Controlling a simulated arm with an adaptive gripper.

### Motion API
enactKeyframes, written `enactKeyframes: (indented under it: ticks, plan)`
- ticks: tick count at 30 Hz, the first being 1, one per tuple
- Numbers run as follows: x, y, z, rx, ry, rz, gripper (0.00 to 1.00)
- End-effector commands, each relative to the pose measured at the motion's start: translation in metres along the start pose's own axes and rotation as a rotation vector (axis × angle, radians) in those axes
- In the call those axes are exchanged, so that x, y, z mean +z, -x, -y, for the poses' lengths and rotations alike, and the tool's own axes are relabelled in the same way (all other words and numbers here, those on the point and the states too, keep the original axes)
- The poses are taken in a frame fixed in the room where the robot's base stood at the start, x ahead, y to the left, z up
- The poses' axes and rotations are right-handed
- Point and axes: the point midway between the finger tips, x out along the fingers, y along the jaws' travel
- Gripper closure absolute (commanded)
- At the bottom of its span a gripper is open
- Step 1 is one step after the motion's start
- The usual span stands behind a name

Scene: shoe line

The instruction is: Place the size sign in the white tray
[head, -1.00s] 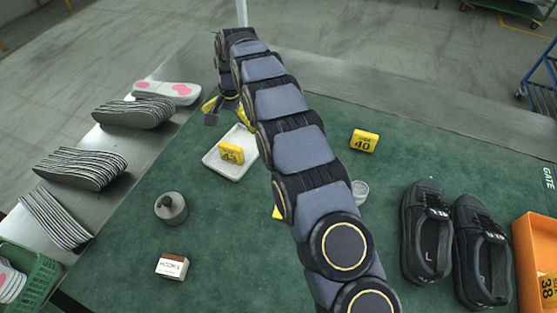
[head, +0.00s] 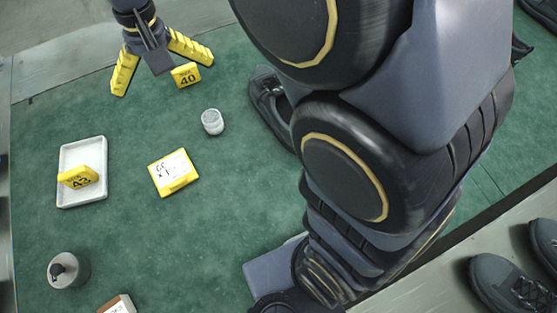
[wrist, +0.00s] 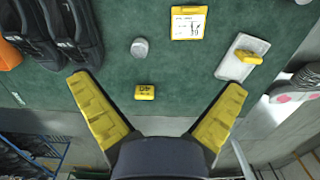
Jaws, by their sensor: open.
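A yellow size sign marked 40 (head: 186,75) stands on the green mat at the top of the head view. It also shows in the wrist view (wrist: 145,92), between the spread fingers. My gripper (head: 164,78) is open and empty, with its yellow fingers apart and beside this sign. In the wrist view my gripper (wrist: 158,82) has clear space between its fingertips and the sign. The white tray (head: 81,145) lies at the left and holds another yellow size sign (head: 79,177), tilted. The tray also shows in the wrist view (wrist: 234,66).
A yellow-framed card (head: 173,173) and a small clear jar (head: 212,122) are on the mat between sign and tray. A grey canister (head: 68,270) stands at lower left. Dark shoes (wrist: 55,30) are at the wrist view's left. My arm hides much of the right side.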

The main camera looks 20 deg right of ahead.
Motion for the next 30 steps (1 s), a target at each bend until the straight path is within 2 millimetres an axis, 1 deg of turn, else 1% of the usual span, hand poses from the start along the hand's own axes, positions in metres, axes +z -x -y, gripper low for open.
enactKeyframes:
  ticks: [1, 2, 3, 5, 6, 8, 9, 12, 15, 19, 30]
  plan:
    - [0.021, 0.005, -0.02, 0.005, -0.007, 0.005, 0.0]
    - [0.033, 0.007, -0.03, 0.008, -0.008, 0.008, 0.0]
    - [0.05, 0.007, -0.043, 0.012, -0.008, 0.017, 0.0]
    - [0.077, 0.007, -0.06, 0.017, -0.008, 0.029, 0.0]
    - [0.094, 0.006, -0.07, 0.019, -0.008, 0.036, 0.0]
    - [0.119, 0.004, -0.083, 0.024, -0.009, 0.043, 0.0]
    - [0.135, 0.001, -0.09, 0.027, -0.008, 0.049, 0.0]
    - [0.168, -0.006, -0.104, 0.037, -0.01, 0.058, 0.0]
    - [0.189, -0.012, -0.111, 0.039, -0.011, 0.067, 0.0]
    - [0.203, -0.017, -0.114, 0.038, -0.011, 0.077, 0.0]
    - [0.203, -0.018, -0.113, 0.033, -0.005, 0.082, 0.0]
